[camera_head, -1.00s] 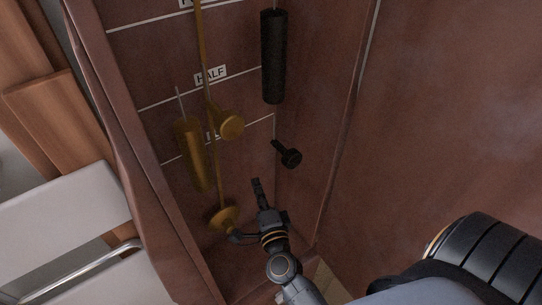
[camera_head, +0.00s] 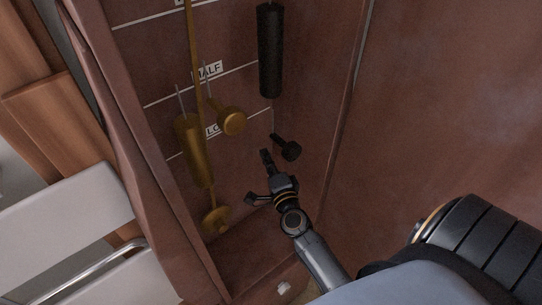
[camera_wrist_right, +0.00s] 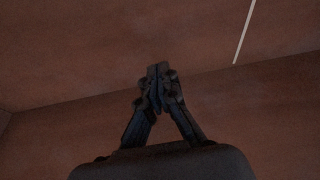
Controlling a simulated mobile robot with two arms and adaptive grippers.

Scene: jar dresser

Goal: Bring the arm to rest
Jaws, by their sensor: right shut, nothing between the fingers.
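My right gripper (camera_head: 266,157) is inside a tall reddish-brown case, near the middle of the head view. Its fingers are together and hold nothing. In the right wrist view, the closed fingers (camera_wrist_right: 158,78) point at a bare brown panel. Just above and right of the gripper in the head view is a black knob (camera_head: 289,150); I cannot tell whether they touch. My right arm (camera_head: 322,263) comes in from the bottom. My left gripper is not in view.
To the left hang a brass rod with a round disc (camera_head: 217,220), a brass cylinder (camera_head: 191,145) and a brass knob (camera_head: 232,123). A black cylinder (camera_head: 270,52) hangs above. The case's side wall (camera_head: 335,120) stands close on the right.

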